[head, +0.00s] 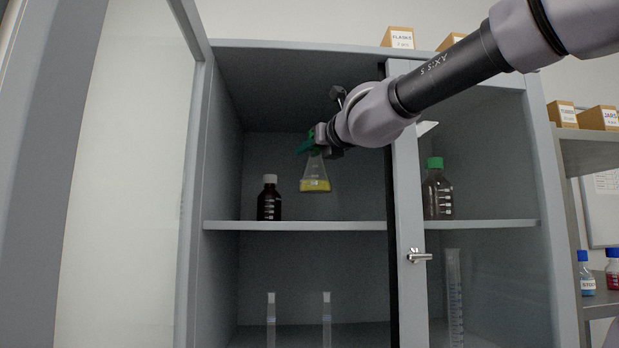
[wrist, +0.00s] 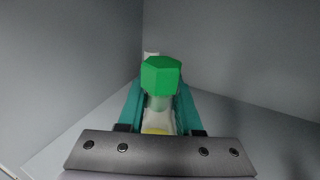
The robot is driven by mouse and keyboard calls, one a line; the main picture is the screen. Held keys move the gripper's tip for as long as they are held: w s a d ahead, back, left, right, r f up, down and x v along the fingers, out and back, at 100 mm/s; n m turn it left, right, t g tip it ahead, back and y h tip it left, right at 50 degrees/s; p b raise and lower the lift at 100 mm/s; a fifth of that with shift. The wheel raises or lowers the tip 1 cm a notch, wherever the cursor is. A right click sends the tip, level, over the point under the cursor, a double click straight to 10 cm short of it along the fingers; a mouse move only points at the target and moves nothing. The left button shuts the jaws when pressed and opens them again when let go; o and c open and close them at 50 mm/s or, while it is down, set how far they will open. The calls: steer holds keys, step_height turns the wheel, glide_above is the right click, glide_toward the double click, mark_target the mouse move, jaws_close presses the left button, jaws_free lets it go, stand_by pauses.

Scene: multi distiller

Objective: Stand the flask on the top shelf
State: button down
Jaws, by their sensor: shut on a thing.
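The flask (head: 315,177) is a clear cone with yellow liquid, upright in the head view, inside the cabinet above the top shelf (head: 300,226). A gap shows between its base and the shelf surface in the picture. My gripper (head: 312,145) is shut on the flask's neck. In the wrist view the flask's green cap (wrist: 161,76) stands between the teal fingers (wrist: 160,108), with yellow liquid below. The gripper and wrist hide the top of the flask in the head view.
A dark bottle with a white cap (head: 270,199) stands left of the flask on the shelf. A green-capped bottle (head: 438,190) is behind the right door (head: 405,200). The left door (head: 135,170) is open. Cylinders (head: 326,320) stand below.

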mark_target(321, 171)
steer(key=shift+w+f, duration=0.1)
steer(key=shift+f, duration=2.4)
steer(key=shift+w+f, duration=0.15)
steer(key=shift+f, duration=0.35)
steer(key=shift+f, duration=0.1)
steer(key=c, duration=0.6)
jaws_free()
steer(key=v, duration=1)
steer(key=shift+s+a, duration=0.1)
steer(key=shift+s, duration=0.15)
steer(key=shift+v, duration=0.75)
